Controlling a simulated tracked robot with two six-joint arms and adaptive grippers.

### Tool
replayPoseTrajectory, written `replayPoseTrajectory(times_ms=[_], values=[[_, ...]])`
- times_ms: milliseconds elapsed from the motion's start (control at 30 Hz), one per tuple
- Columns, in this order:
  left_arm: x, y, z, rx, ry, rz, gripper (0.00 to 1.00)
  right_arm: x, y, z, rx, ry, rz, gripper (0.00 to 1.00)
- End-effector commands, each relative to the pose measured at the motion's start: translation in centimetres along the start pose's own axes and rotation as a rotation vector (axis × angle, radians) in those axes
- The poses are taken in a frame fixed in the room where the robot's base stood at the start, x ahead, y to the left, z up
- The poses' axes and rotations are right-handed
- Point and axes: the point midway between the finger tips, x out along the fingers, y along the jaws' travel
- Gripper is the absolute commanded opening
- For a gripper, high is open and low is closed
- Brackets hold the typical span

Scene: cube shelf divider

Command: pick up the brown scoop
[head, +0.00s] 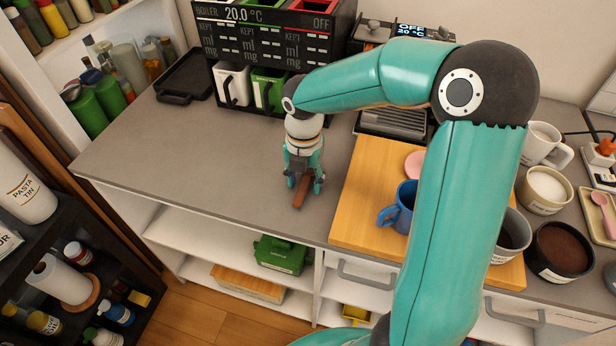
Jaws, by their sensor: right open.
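The brown scoop (301,194) lies on the grey counter near its front edge, left of the wooden board. My right gripper (304,185) points down over it, with one finger on each side of the scoop. The fingers are open, and I cannot tell whether either one touches the scoop. The gripper hides part of the scoop. My left gripper is not in view.
A wooden board (352,222) with a blue mug (402,208) is right of the gripper. Behind stands a black boiler unit (270,50) with white and green containers below. Bowls and a cup stand at right.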

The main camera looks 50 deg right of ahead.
Motion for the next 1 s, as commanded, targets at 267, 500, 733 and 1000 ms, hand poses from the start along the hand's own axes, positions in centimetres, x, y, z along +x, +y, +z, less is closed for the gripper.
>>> replayPoseTrajectory(times_ms=[267, 500, 733, 1000], values=[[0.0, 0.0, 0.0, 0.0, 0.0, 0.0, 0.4, 0.45, -0.01, 0.01, 0.001, -0.001, 0.0, 0.5], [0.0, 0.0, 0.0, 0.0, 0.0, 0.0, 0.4, 0.43, -0.01, 0.02, 0.001, -0.001, 0.001, 0.12], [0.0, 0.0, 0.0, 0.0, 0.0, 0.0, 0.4, 0.4, -0.02, 0.03, 0.001, -0.001, 0.001, 0.0], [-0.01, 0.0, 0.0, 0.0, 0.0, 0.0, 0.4, 0.27, -0.02, 0.05, 0.002, -0.001, 0.001, 0.0]])
